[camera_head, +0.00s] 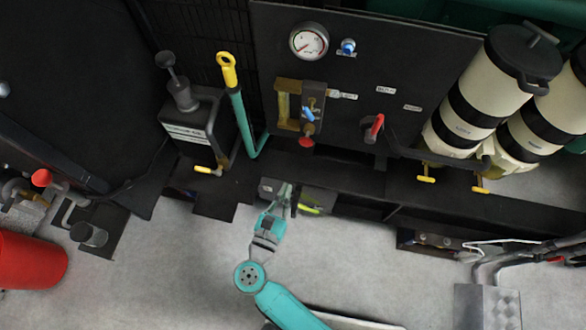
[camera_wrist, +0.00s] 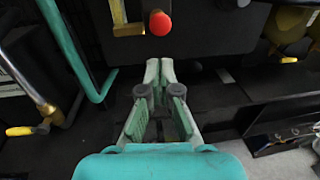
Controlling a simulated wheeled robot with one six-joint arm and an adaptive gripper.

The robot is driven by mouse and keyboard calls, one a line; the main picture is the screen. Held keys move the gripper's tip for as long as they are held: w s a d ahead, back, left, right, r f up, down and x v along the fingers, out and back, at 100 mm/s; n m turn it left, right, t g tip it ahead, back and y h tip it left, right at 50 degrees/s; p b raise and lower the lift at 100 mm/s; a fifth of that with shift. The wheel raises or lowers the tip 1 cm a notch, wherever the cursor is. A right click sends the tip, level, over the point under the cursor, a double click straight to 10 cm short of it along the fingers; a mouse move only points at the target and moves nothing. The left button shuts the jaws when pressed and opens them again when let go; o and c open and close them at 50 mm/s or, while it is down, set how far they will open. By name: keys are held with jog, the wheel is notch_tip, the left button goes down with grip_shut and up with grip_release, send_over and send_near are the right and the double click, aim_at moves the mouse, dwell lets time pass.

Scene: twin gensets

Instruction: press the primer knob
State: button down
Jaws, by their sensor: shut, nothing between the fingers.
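A red round knob (camera_head: 306,142) sits at the lower end of a fitting with a blue lever, beside a brass frame on the black panel. In the wrist view the red knob (camera_wrist: 160,23) is at the top centre, straight beyond my fingertips. No readable label marks it as the primer knob. A black plunger-like knob (camera_head: 165,60) stands on the black box at the left. My gripper (camera_head: 286,192) is below the red knob in the head view, apart from it. In the wrist view my gripper (camera_wrist: 160,68) has its fingertips together, with nothing between them.
A teal pipe with a yellow handle (camera_head: 227,70) stands left of the red knob. A red lever (camera_head: 375,127) and a pressure gauge (camera_head: 309,41) are on the panel. Cream canisters (camera_head: 480,110) with yellow valves stand at the right. The grey floor (camera_head: 180,280) is open in front.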

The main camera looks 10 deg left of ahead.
aim_at(304, 143)
jog(key=w, duration=0.4)
jog(key=w+d, duration=0.1)
jog(key=w, duration=0.3)
jog(key=w+d, duration=0.1)
jog(key=w, duration=0.3)
jog(key=shift+f, duration=0.1)
jog(key=shift+w+d, duration=0.1)
jog(key=shift+w, duration=0.5)
jog(key=shift+w, duration=1.3)
